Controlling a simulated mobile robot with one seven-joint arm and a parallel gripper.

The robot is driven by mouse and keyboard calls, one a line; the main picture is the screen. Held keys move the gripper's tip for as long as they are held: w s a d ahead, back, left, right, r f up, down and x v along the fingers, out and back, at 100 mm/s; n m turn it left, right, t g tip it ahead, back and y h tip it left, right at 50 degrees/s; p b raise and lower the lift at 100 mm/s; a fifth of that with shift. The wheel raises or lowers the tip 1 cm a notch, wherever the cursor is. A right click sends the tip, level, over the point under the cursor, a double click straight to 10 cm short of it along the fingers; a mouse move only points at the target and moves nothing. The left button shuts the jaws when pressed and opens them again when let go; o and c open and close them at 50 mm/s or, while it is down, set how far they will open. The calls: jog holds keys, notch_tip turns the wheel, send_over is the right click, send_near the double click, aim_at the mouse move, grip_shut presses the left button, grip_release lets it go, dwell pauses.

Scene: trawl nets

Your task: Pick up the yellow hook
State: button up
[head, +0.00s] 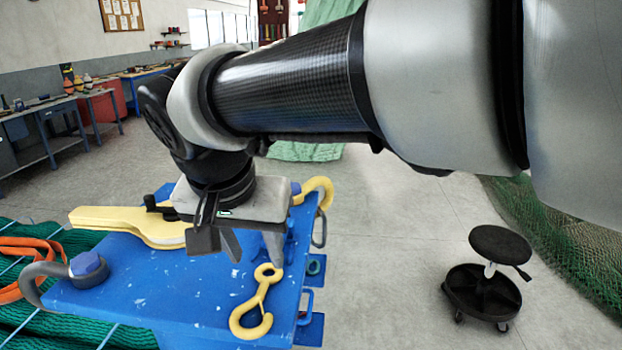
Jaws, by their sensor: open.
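The yellow hook (252,308) lies on the blue table (180,292) near its right edge, with its eye end toward the back and its curved end toward the front. My gripper (248,252) is above the table, pointing down, just behind and to the left of the hook's eye in the picture. Its fingers are apart and nothing shows between them. I cannot tell whether the right finger touches the hook's eye. A larger yellow hook-shaped piece (318,185) shows at the table's far right corner, partly hidden by my gripper.
A flat yellow piece (130,222) lies at the table's back left. A grey shackle with a blue pin (88,265) is at the left edge. Green netting (40,325) and an orange strap (28,252) lie at left. A black stool (490,280) stands on open floor at right.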

aim_at(264, 284)
jog(key=x, duration=0.3)
jog(key=shift+w+f, duration=0.1)
jog(key=shift+f, duration=0.1)
jog(key=shift+s+a+x, duration=0.1)
jog(key=shift+a+x, duration=0.05)
jog(key=shift+x, duration=1.2)
jog(key=shift+s+a+x, duration=0.1)
jog(key=shift+a+x, duration=0.05)
jog(key=shift+x, duration=1.2)
jog(key=shift+f, duration=0.1)
jog(key=shift+c, duration=0.4)
grip_shut()
